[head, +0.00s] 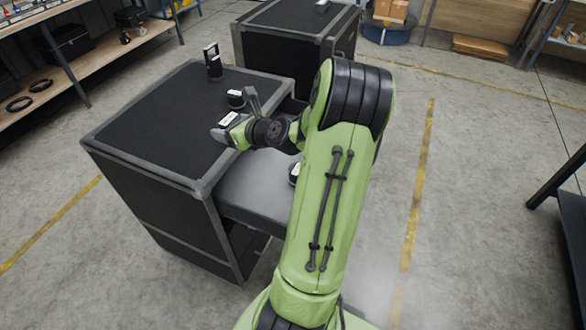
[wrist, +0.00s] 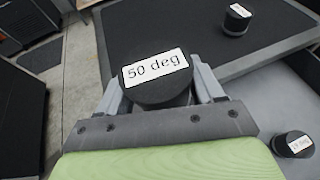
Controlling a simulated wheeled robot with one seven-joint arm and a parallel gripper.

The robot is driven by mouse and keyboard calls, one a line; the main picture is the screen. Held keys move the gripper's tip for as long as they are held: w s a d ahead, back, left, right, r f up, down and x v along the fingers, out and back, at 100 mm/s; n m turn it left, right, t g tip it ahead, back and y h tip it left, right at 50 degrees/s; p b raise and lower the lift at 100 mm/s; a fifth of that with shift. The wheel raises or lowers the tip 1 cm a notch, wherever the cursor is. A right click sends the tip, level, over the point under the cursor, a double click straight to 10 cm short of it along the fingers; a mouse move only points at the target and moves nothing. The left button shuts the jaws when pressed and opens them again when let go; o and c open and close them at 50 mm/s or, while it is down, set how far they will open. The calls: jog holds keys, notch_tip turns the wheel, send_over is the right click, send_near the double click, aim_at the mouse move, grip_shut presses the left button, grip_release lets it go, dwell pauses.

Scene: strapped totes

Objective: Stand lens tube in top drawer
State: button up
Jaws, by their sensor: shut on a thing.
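My gripper (head: 226,133) is shut on a dark round lens tube (wrist: 155,92) with a white "50 deg" label on its upper end. In the head view the tube's label (head: 229,119) shows just above the black cabinet top (head: 150,125). I cannot tell if its base touches that top. The pulled-out drawer (head: 250,190) has a grey floor and is partly hidden by my arm. In it stands another labelled black tube (wrist: 291,145), mostly hidden in the head view (head: 294,172).
A labelled black cylinder (head: 236,99) stands on the cabinet top, also in the wrist view (wrist: 236,20). A taller black piece with an upright frame (head: 214,65) stands farther back. A second black cabinet (head: 295,30) is behind. Shelving (head: 90,50) is at left.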

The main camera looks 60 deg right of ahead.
jog(key=w+a+f+n+g+y, duration=0.1)
jog(key=a+f+n+y, duration=0.3)
jog(key=a, duration=0.6)
jog(key=w+a+f+n+g+y, duration=0.1)
jog(key=a+f+n+y, duration=0.3)
jog(key=a, duration=0.7)
jog(key=w+a+f+n+g+y, duration=0.1)
jog(key=a+f+n+g+y, duration=0.2)
jog(key=a, duration=0.7)
jog(key=f+n+y, duration=0.1)
jog(key=n+y, duration=0.1)
jog(key=shift+a+g+y, duration=0.2)
jog(key=shift+g+y, duration=0.1)
jog(key=shift+y, duration=0.1)
jog(key=shift+s+f, duration=0.1)
